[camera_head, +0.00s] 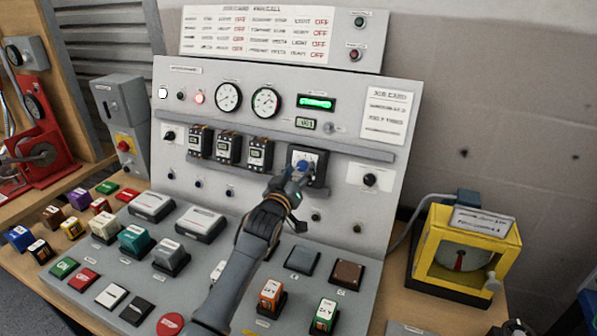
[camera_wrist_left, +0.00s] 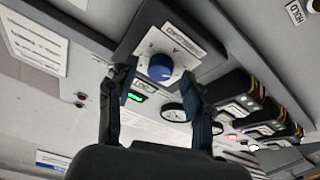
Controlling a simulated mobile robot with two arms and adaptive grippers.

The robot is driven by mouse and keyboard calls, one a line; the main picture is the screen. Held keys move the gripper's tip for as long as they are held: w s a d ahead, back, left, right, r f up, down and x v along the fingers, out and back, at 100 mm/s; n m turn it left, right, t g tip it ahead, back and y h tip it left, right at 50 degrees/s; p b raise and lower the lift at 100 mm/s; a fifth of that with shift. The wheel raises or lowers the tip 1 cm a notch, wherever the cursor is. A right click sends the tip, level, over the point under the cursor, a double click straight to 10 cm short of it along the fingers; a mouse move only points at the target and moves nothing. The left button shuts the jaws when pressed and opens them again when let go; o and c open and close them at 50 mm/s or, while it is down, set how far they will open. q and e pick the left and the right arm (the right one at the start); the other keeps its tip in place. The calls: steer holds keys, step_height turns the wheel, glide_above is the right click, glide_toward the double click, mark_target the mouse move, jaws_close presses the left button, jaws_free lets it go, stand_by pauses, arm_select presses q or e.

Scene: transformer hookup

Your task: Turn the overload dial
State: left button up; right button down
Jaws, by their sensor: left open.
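The overload dial is a blue round knob (camera_head: 303,165) on a dark relay block with a white face, right of the middle of the upright panel. In the left wrist view the blue knob (camera_wrist_left: 160,67) shows clearly, with a labelled plate beside it. My left gripper (camera_head: 297,178) is at the block, its fingers pointing at the dial and partly hiding it. In the wrist view the left gripper (camera_wrist_left: 163,92) is open, one finger on each side of the knob; whether either touches it I cannot tell. My right gripper is not seen.
Three black breakers (camera_head: 229,150) stand left of the dial under a grey rail (camera_head: 350,147). A black rotary knob (camera_head: 370,179) is to its right. Buttons and blocks crowd the sloped desk below. A yellow box (camera_head: 465,255) stands at right.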

arm_select(q)
jaws_close()
steer(key=shift+m, duration=0.4)
steer(key=m, duration=0.1)
steer(key=m+h+p, duration=0.1)
steer(key=m, duration=0.1)
steer(key=m+g+h, duration=0.1)
steer(key=shift+w+a+r+m, duration=0.15)
steer(key=shift+a+m, duration=0.15)
steer(key=m+p, duration=0.1)
steer(key=m, duration=0.1)
steer(key=m+g+h, duration=0.1)
steer(key=m, duration=0.1)
steer(key=shift+a+r+m+h+p, duration=0.1)
steer(key=shift+m+h+p, duration=0.2)
steer(key=shift+p, duration=0.1)
steer(key=m+g+p, duration=0.1)
steer(key=m, duration=0.2)
steer(key=m+g+h+p, duration=0.1)
steer(key=m+p, duration=0.1)
steer(key=m, duration=0.1)
steer(key=shift+w+r, duration=0.15)
steer(key=shift+r, duration=0.05)
steer(key=shift+f+m+g+p, duration=0.1)
steer(key=shift+m+g+p, duration=0.6)
steer(key=shift+m+p, duration=0.65)
steer(key=shift+m, duration=0.25)
